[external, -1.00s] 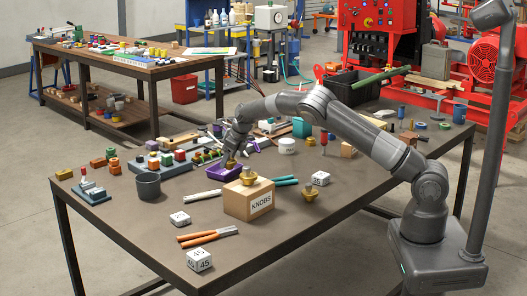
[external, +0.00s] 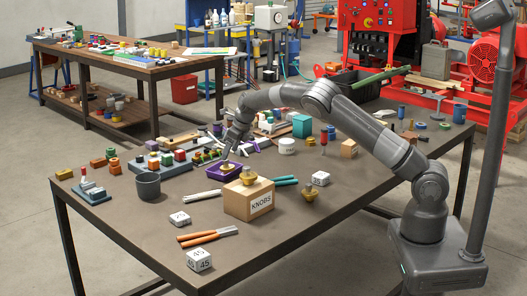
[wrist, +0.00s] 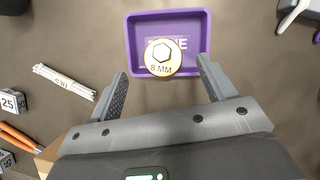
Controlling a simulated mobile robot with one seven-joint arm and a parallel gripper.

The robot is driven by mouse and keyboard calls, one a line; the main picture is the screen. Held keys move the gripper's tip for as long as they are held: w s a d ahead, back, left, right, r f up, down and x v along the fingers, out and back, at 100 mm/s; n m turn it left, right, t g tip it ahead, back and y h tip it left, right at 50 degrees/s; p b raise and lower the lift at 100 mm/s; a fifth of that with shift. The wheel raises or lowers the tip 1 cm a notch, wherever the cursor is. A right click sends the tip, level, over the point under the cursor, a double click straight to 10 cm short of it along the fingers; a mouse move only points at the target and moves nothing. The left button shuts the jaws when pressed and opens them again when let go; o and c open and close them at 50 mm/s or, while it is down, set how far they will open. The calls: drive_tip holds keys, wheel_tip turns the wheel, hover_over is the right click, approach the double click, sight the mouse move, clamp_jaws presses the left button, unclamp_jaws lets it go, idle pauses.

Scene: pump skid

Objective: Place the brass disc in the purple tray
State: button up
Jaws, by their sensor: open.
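The brass disc (wrist: 163,57), with a hexagon and "8 MM" on its face, lies in the purple tray (wrist: 134,32), toward the tray's near side. It covers part of the tray's lettering. In the external view the purple tray (external: 213,173) sits mid-table with the disc (external: 229,166) in it. My gripper (wrist: 162,68) is open, its fingers apart on either side of the disc and not touching it. In the external view my gripper (external: 228,154) is just above the tray.
A cardboard box marked KNOBS (external: 249,201) stands in front of the tray with a brass knob on top. Another brass knob (external: 309,193) is to its right. A dark grey cup (external: 148,187) is at left. White rods (wrist: 66,80) lie beside the tray.

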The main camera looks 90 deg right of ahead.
drive_tip(key=v, duration=0.9)
drive_tip(key=s+a+r+n+y, duration=0.1)
drive_tip(key=s+a+r+n, duration=0.5)
drive_tip(key=a, duration=0.4)
drive_tip(key=s+a+r+n+t+y, duration=0.1)
drive_tip(key=s+a+r+n, duration=0.25)
drive_tip(key=a+n, duration=0.55)
drive_tip(key=s+a+r+n+y, duration=0.1)
drive_tip(key=s+a+r+n, duration=0.45)
drive_tip(key=a, duration=0.55)
drive_tip(key=s+a+f+n, duration=0.2)
drive_tip(key=s+a+n, duration=0.6)
drive_tip(key=s+n, duration=0.2)
drive_tip(key=s+a+f+n+h, duration=0.1)
drive_tip(key=s+a+n, duration=0.7)
drive_tip(key=s+n, duration=0.2)
drive_tip(key=shift+f, duration=0.4)
drive_tip(key=shift+s, duration=0.1)
